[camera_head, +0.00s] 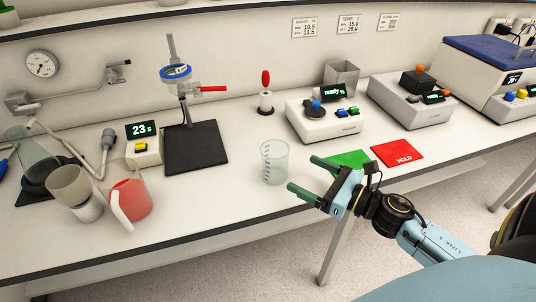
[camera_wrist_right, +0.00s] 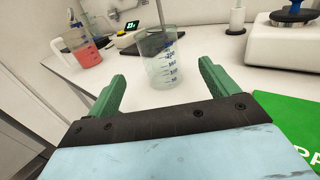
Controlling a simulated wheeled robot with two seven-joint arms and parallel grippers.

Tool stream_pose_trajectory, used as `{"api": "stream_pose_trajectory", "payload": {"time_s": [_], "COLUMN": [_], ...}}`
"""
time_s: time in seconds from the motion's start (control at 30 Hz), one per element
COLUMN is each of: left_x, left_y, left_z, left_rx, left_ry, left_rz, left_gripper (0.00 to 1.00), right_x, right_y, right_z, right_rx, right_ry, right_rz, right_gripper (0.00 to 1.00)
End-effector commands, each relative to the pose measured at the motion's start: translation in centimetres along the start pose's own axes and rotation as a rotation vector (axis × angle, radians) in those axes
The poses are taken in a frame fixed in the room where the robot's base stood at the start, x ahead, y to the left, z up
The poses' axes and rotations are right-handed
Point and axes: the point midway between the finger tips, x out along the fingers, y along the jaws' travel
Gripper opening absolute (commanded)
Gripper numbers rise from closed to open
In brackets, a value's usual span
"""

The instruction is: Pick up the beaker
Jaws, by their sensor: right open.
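A clear, empty-looking glass beaker (camera_head: 274,163) with graduation marks stands upright on the white bench, near its front edge. My right gripper (camera_head: 303,175) is just to the right of it, with its green fingers open and pointing at it. In the right wrist view the beaker (camera_wrist_right: 161,62) stands ahead of the fingertips, roughly between the lines of the two fingers (camera_wrist_right: 160,75). The fingers do not appear to touch it. My left gripper is not in view.
A jug of red liquid (camera_head: 130,198) stands at the left, beside a timer (camera_head: 144,143). A stand with a dark base (camera_head: 196,147) is behind the beaker. A green card (camera_head: 349,159) and a red HOLD card (camera_head: 397,153) lie to the right. Bench between jug and beaker is clear.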

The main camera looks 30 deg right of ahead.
Motion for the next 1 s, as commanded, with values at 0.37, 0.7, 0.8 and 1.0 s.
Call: {"api": "stream_pose_trajectory", "payload": {"time_s": [0.37,0.7,0.8,1.0], "left_x": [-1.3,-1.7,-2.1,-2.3], "left_y": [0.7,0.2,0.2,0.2], "left_z": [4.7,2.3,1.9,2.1], "left_rx": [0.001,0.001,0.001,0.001], "left_ry": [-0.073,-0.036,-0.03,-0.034], "left_rz": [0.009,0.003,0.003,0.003], "left_gripper": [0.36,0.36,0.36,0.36], "right_x": [6.1,8.6,10.0,11.9], "right_y": [-0.1,-0.1,-0.1,-0.1], "right_z": [0.2,0.6,0.9,0.7], "right_rx": [0.001,0.001,0.001,0.002], "right_ry": [-0.002,-0.001,-0.001,0.0], "right_rz": [-0.001,-0.001,-0.002,-0.002], "right_gripper": [0.86,0.86,0.86,0.86]}}
